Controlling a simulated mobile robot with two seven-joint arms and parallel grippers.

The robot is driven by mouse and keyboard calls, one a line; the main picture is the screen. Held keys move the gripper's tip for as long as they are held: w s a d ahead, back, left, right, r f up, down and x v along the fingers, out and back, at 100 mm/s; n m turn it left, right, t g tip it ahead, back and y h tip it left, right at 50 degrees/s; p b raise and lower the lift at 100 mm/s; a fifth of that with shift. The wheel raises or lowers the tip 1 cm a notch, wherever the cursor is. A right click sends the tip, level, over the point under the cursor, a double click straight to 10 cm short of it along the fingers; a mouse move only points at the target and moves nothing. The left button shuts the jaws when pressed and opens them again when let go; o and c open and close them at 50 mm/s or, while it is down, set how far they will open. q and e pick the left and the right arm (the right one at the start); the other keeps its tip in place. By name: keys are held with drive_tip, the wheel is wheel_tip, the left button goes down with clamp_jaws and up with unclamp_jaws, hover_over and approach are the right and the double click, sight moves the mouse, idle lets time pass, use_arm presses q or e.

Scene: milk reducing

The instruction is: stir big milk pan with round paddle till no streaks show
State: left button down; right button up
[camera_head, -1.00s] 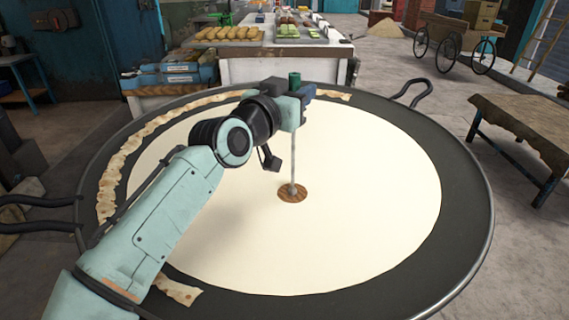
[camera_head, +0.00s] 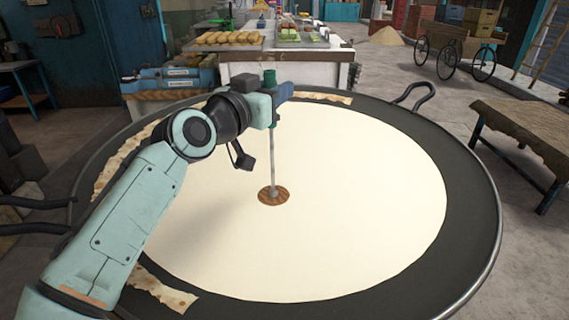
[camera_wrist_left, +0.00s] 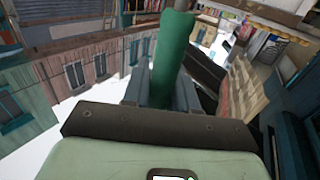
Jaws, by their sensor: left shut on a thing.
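The big round milk pan (camera_head: 470,225) has a wide dark rim and holds pale cream milk (camera_head: 350,200) with an even surface. Browned, crinkled skin (camera_head: 115,160) lies along its left and back edge, with a piece at the front left. My left gripper (camera_head: 270,95) is shut on the paddle's green handle (camera_head: 269,77), which also shows in the left wrist view (camera_wrist_left: 174,60). The paddle's thin rod (camera_head: 273,155) stands nearly upright. Its round wooden disc (camera_head: 274,195) shows at the milk's surface, left of the pan's middle. My right gripper is not in view.
A counter with trays of food (camera_head: 228,39) stands behind the pan. A wooden table (camera_head: 530,125) stands at the right, and a cart (camera_head: 455,45) is farther back. Pan handles (camera_head: 417,94) stick out at the back right and left.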

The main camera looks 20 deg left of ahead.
use_arm(q)
drive_tip(key=shift+s+r, duration=0.1)
drive_tip(key=s+a+b, duration=0.1)
drive_tip(key=s+a, duration=0.1)
drive_tip(key=shift+s+a+b, duration=0.15)
drive_tip(key=shift+s+b, duration=0.2)
drive_tip(key=shift+b, duration=0.05)
